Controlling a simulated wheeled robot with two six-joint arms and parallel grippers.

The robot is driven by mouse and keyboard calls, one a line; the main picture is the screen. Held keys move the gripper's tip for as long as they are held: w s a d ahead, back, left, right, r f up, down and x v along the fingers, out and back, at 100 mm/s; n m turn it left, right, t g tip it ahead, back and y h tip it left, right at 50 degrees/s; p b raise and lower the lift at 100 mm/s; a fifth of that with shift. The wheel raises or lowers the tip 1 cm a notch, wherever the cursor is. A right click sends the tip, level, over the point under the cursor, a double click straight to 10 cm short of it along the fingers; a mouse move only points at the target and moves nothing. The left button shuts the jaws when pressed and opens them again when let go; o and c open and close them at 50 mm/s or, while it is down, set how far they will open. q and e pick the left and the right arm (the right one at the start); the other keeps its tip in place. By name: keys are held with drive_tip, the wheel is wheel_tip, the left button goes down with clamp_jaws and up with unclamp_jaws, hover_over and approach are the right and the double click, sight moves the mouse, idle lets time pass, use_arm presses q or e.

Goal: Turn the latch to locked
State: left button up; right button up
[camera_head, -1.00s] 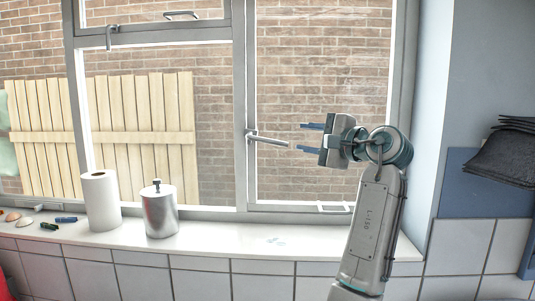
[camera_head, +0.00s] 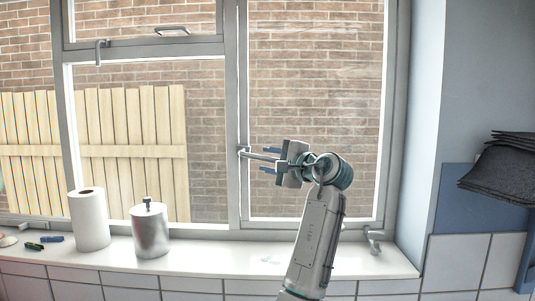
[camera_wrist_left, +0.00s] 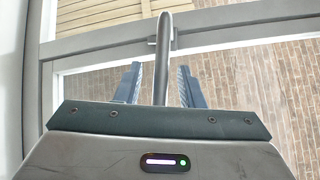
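The latch (camera_head: 258,155) is a grey lever handle on the upright window frame. It sticks out roughly sideways to the right in the head view. My left gripper (camera_head: 267,160) is to its right, with one finger above and one below the lever. In the left wrist view the latch lever (camera_wrist_left: 163,60) runs between the two fingers of the left gripper (camera_wrist_left: 160,84). Gaps show on both sides, so the fingers look open around it and not closed on it. My right gripper is not in view.
Below the window, the white sill (camera_head: 205,257) holds a paper roll (camera_head: 89,220), a metal canister (camera_head: 150,232) and small items at the left. A small metal fitting (camera_head: 373,240) is at the right. Dark cloths (camera_head: 500,170) are at the far right.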

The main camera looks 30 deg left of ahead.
use_arm(q)
drive_tip(key=shift+w+a, duration=0.1)
drive_tip(key=shift+a, duration=0.3)
drive_tip(key=c, duration=0.7)
clamp_jaws()
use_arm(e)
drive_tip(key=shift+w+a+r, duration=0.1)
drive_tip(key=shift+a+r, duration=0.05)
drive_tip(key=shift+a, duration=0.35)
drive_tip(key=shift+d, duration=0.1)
use_arm(q)
drive_tip(key=shift+f, duration=0.1)
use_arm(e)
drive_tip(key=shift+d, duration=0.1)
